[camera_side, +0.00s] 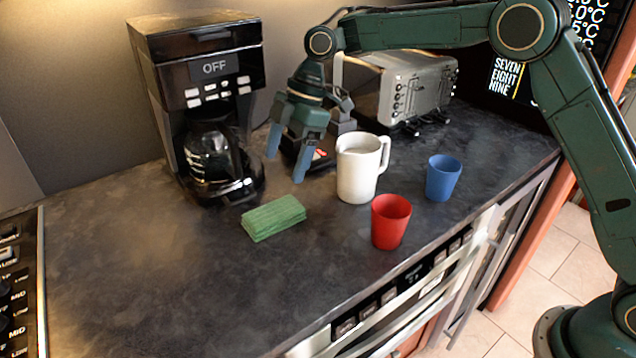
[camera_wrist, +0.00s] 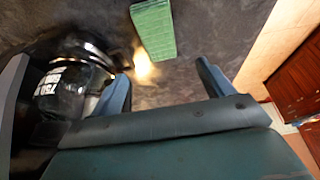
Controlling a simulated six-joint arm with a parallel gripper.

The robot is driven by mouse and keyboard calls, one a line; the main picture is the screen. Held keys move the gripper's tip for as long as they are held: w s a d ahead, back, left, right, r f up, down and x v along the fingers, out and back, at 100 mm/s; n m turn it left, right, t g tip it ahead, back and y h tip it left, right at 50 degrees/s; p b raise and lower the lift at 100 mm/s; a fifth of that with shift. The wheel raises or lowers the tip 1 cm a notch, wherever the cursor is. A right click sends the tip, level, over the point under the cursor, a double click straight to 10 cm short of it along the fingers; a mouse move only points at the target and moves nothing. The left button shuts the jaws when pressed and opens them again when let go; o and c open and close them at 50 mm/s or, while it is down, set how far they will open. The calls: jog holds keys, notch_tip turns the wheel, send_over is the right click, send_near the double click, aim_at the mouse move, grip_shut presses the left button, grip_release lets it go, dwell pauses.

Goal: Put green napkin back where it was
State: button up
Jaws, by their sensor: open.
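The green napkin (camera_side: 273,218) lies folded flat on the dark counter, in front of the coffee maker and left of the red cup. It also shows near the top of the wrist view (camera_wrist: 153,28), beyond my fingertips. My gripper (camera_side: 285,168) is open and empty. It points down above the counter, behind the napkin and between the coffee maker and the white pitcher, apart from the napkin. In the wrist view its two fingers (camera_wrist: 165,80) are spread wide with bare counter between them.
A black coffee maker (camera_side: 205,65) with a glass carafe (camera_side: 212,160) stands left of my gripper. A white pitcher (camera_side: 354,170), a red cup (camera_side: 390,222) and a blue cup (camera_side: 443,178) stand to the right. A toaster (camera_side: 415,90) is behind. The counter's left front is clear.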

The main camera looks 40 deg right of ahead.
jog(key=s+d+r+m+t+h, duration=0.1)
jog(key=s+d+r+m+t, duration=0.1)
jog(key=s+d+r+m, duration=0.45)
jog(key=s+d+r+m+t+h, duration=0.1)
jog(key=s+d+r+m, duration=0.1)
jog(key=s+d+r, duration=0.5)
jog(key=s+d+f+m+t, duration=0.1)
jog(key=s+d+f+m, duration=0.1)
jog(key=s, duration=0.5)
jog(key=s+d+f+m+h, duration=0.1)
jog(key=s+d+f+m, duration=0.1)
jog(key=s+m, duration=0.2)
jog(key=s+d+f+m+t+h, duration=0.1)
jog(key=s+d+m, duration=0.1)
jog(key=s, duration=0.9)
jog(key=shift+d+f+m+t, duration=0.3)
jog(key=shift+f+m, duration=0.1)
jog(key=shift+m, duration=0.25)
